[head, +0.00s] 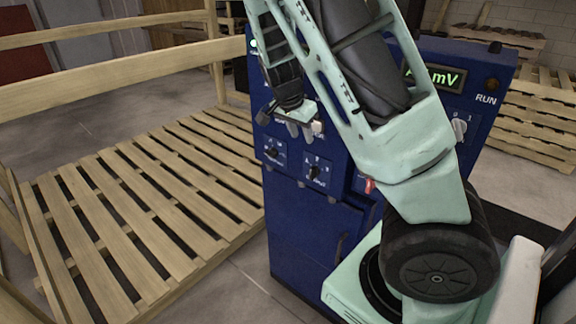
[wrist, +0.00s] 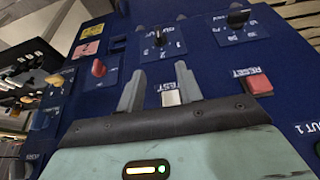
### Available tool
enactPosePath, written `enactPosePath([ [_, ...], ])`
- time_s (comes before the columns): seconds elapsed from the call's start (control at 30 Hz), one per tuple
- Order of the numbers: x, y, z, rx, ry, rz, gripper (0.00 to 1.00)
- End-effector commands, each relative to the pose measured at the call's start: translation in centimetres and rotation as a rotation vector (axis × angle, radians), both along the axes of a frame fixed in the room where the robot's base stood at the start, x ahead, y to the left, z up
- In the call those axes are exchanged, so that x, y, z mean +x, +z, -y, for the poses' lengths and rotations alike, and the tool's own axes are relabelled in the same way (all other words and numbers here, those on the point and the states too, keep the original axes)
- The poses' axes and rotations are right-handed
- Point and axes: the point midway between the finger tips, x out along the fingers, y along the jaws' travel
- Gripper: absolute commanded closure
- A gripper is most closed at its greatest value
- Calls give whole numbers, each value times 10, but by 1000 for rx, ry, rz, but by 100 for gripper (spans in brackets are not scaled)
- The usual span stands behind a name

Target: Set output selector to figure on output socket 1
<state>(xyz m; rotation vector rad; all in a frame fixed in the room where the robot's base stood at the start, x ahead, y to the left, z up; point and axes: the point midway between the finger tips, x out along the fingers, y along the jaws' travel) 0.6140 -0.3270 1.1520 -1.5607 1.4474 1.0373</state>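A blue control cabinet (head: 300,225) stands in front of me. My gripper (head: 299,128) is at its upper front panel. In the wrist view my gripper (wrist: 157,88) is open and empty, its two fingers apart around the white TEST button (wrist: 171,97); I cannot tell whether they touch the panel. A black rotary knob (wrist: 160,38) with marks around it lies beyond the fingertips, and another (wrist: 238,17) is at upper right. I cannot tell which knob is the output selector. An OUT 1 label (wrist: 305,129) is at the right edge; the socket beside it is mostly cut off.
A red RESET button (wrist: 259,84) is right of the fingers. A red lever or knob (wrist: 99,68) is to the left. My arm hides much of the cabinet in the head view, leaving a lit mV display (head: 440,79) partly visible. A wooden pallet (head: 140,215) lies left.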

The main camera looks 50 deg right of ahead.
Motion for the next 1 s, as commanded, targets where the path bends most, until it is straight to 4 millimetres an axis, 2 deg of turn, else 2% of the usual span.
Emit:
enactPosePath([
  [0.17,-1,-22,9,2,-3,-5,65],
  [0.7,2,-121,50,4,0,-6,65],
  [1.0,4,-155,63,3,3,-3,65],
])
